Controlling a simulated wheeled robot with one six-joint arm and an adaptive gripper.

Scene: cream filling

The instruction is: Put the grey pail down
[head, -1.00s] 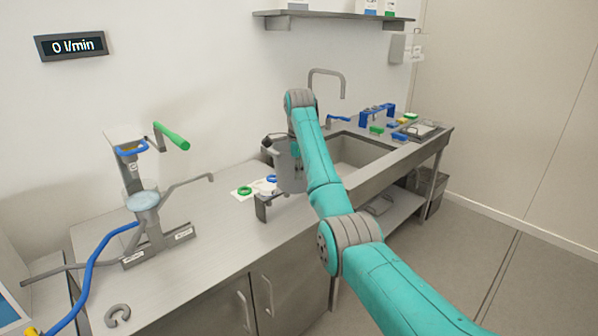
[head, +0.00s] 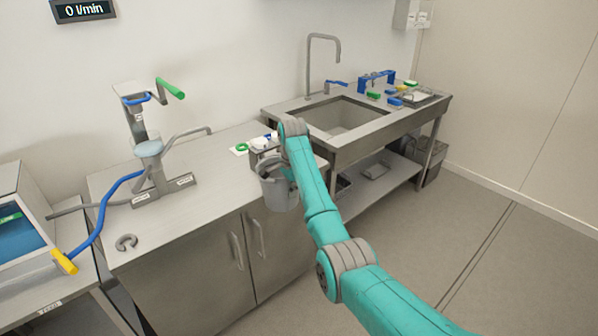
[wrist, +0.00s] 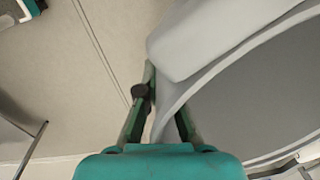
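The grey pail (head: 276,192) hangs upright in the head view, left of my arm's end. It appears in front of the steel counter's right front corner, overlapping the cabinet and the counter edge. In the wrist view the pail (wrist: 265,90) fills the right side, with its rim and open inside close to the camera. My gripper (wrist: 162,98) has its two dark green fingers on either side of the pail's wall at the rim, so it is shut on the pail. My arm hides the gripper in the head view. What lies directly under the pail is hidden.
The steel counter (head: 190,225) has a clear front stretch, with a filling stand (head: 150,150) at its back left and a grey C-shaped piece (head: 126,242) in front. A green ring (head: 241,147) lies near its right end. A sink (head: 340,115) stands behind my arm.

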